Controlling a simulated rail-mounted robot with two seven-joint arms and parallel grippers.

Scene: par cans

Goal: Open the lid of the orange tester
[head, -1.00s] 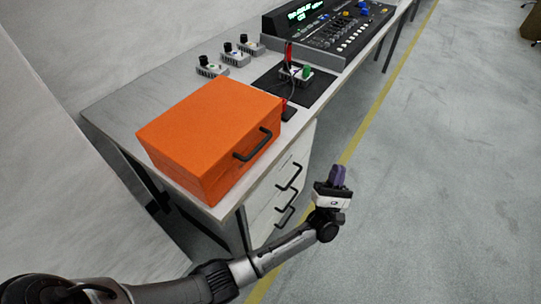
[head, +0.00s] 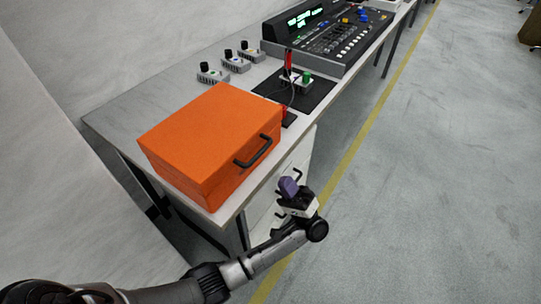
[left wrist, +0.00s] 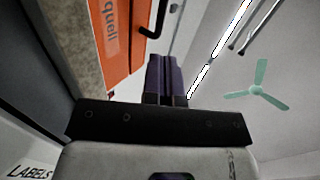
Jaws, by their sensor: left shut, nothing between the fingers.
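The orange tester (head: 195,130) is a box with its lid closed, at the near end of the bench in the head view. A black handle (head: 254,151) is on its right-facing front side. In the left wrist view the tester (left wrist: 122,35) is at upper left with its black handle (left wrist: 152,24) at its edge. My left gripper (head: 288,187), with purple fingers, is shut and empty. It is below and to the right of the handle, apart from it, in front of the bench drawers. The fingers also show in the left wrist view (left wrist: 163,75). My right gripper is not in view.
The grey bench (head: 120,112) runs to the back right. Behind the tester are several small knob boxes (head: 236,63), a black mat (head: 318,92) with a red probe (head: 288,62), and a mixing console (head: 330,35). White drawers (head: 300,160) are under the bench.

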